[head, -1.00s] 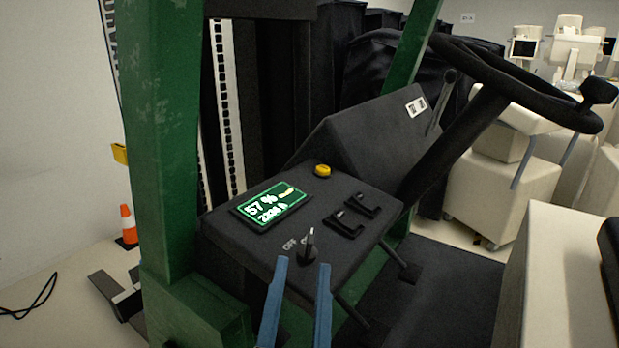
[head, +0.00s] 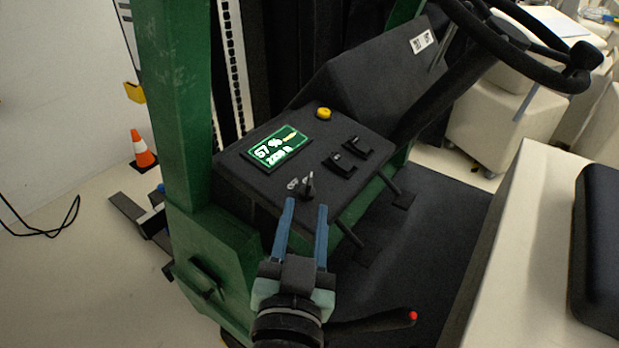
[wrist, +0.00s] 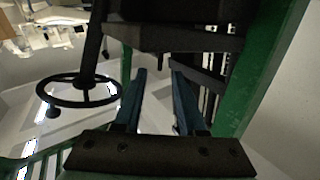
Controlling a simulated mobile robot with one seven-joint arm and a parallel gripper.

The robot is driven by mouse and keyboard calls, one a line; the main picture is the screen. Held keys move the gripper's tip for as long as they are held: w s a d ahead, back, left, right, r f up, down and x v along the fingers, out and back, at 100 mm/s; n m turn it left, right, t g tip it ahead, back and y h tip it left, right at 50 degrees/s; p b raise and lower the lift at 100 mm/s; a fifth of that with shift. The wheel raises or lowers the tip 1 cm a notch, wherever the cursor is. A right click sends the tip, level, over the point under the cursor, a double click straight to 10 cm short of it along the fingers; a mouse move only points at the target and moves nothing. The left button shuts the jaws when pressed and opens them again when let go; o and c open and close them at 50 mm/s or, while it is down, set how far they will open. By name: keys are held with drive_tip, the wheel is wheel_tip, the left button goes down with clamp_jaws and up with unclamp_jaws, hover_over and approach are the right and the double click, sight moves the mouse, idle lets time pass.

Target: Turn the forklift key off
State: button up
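The forklift key (head: 309,187) is a small upright piece at the front edge of the dark console (head: 253,179), beside a faint OFF label. The console display (head: 277,149) is lit green and reads 57 %. My gripper (head: 306,204) has two blue fingers that stand apart with nothing seen between them. In the head view the fingertips are just below the key, near the console's front edge; whether they touch it I cannot tell. In the wrist view the open fingers (wrist: 154,72) point towards dark forklift parts, and I cannot make out the key.
A yellow button (head: 323,113) and two black switches (head: 348,154) are on the console. The steering wheel (head: 540,75) is at the upper right. A green post (head: 178,110) stands left of the console. A cream seat base (head: 500,230) is at the right.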

sight(309, 190)
drive_tip(key=w, duration=0.2)
drive_tip(key=w+p, duration=0.1)
drive_tip(key=w, duration=0.4)
drive_tip(key=shift+w+d+p, duration=0.1)
drive_tip(key=shift+d+p, duration=0.2)
drive_tip(key=shift+d, duration=0.05)
clamp_jaws()
